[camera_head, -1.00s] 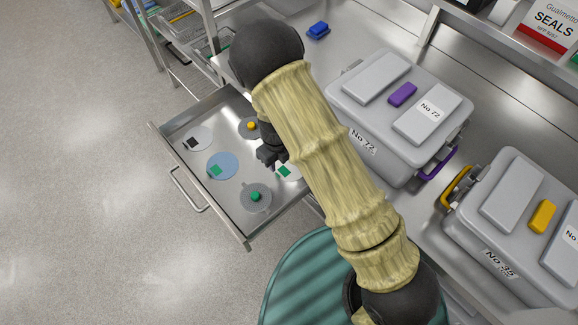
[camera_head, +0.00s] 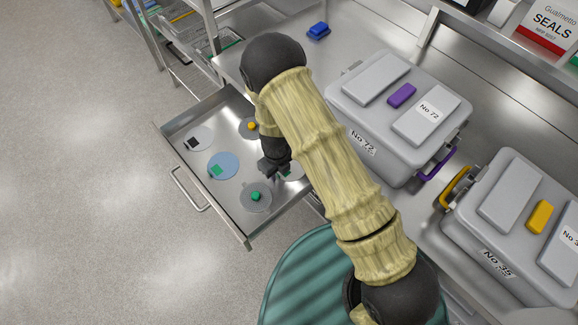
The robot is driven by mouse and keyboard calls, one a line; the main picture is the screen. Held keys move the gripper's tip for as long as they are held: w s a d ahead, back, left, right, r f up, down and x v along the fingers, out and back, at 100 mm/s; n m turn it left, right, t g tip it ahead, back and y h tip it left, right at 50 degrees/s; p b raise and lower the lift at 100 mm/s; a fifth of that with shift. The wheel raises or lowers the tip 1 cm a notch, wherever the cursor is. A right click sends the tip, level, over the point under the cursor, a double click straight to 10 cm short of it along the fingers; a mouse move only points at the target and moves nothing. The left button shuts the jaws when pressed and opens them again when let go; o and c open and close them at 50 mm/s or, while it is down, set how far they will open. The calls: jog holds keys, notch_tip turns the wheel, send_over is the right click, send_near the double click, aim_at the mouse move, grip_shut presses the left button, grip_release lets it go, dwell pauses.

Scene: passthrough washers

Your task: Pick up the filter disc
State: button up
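Several round discs lie apart in the open metal drawer (camera_head: 222,228); I cannot tell which one the task means. A white disc (camera_head: 206,134) has a black square, and a blue disc (camera_head: 228,160) has a green square. A grey disc (camera_head: 244,134) has a yellow knob, and another grey disc (camera_head: 262,207) has a green knob. A further white disc (camera_head: 296,173) with a green mark is mostly hidden behind my gripper (camera_head: 270,172). My gripper is low over the drawer's right part, at this disc's left edge. Its fingertips are too small and dark to read.
Grey lidded box No 72 (camera_head: 372,103) and box No 35 (camera_head: 486,229) stand on the steel counter right of my arm. A small blue block (camera_head: 319,30) lies behind. A green ribbed round surface (camera_head: 300,275) is in front. The floor at left is clear.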

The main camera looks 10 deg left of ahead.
grip_shut()
notch_tip(320, 180, up, 10)
dwell(0.8)
dwell(0.4)
